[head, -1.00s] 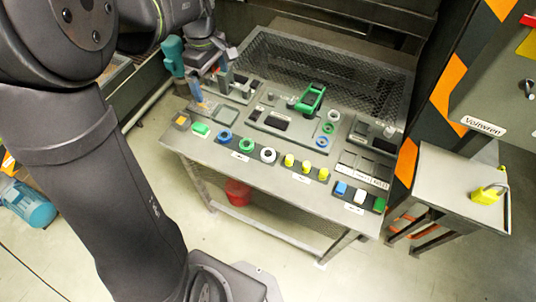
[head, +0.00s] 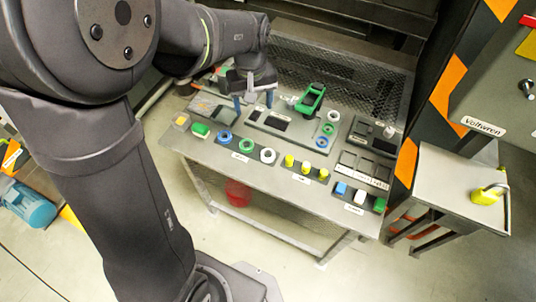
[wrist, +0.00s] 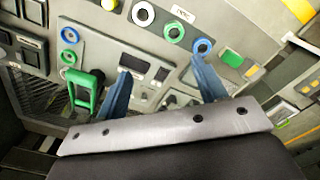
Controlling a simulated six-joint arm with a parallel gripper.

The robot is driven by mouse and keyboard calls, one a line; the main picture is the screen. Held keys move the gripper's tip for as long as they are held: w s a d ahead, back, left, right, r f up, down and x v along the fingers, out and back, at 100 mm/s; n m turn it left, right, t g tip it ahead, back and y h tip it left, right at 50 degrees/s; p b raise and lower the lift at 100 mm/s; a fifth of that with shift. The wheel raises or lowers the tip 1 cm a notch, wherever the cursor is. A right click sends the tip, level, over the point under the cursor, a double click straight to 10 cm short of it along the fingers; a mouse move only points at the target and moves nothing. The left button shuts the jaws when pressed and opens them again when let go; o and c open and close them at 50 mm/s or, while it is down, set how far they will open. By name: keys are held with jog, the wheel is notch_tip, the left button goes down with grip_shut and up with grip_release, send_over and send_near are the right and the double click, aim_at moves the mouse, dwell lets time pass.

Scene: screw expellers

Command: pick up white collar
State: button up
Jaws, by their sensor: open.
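A white collar (head: 267,155) lies at the right end of a row of three rings on the table's front part. The same white collar (wrist: 143,13) shows at the top of the wrist view. Beside it in the row are a green collar (head: 246,146) and a blue collar (head: 225,137). A second white ring (head: 333,115) lies farther back, behind a green and a blue ring. My gripper (head: 254,101) is open and empty above the table, behind the row and apart from the white collar. Its two blue fingers (wrist: 160,66) point down at the panel.
A green upright part (head: 312,97) stands on the panel to the right of my gripper. Several yellow pieces (head: 306,167) stand to the right of the collar row. A wire mesh (head: 340,75) lies behind. The front edge strip of the table is mostly clear.

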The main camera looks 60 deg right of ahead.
jog(key=s+f+m, duration=0.2)
jog(key=s+m, duration=0.2)
jog(key=s, duration=0.1)
send_over(268, 157)
notch_tip(268, 157, down, 12)
jog(key=shift+s+a+r, duration=0.1)
jog(key=shift+s+a, duration=0.05)
jog(key=shift+w+f, duration=0.2)
jog(key=shift+f, duration=2.5)
jog(key=c, duration=1.1)
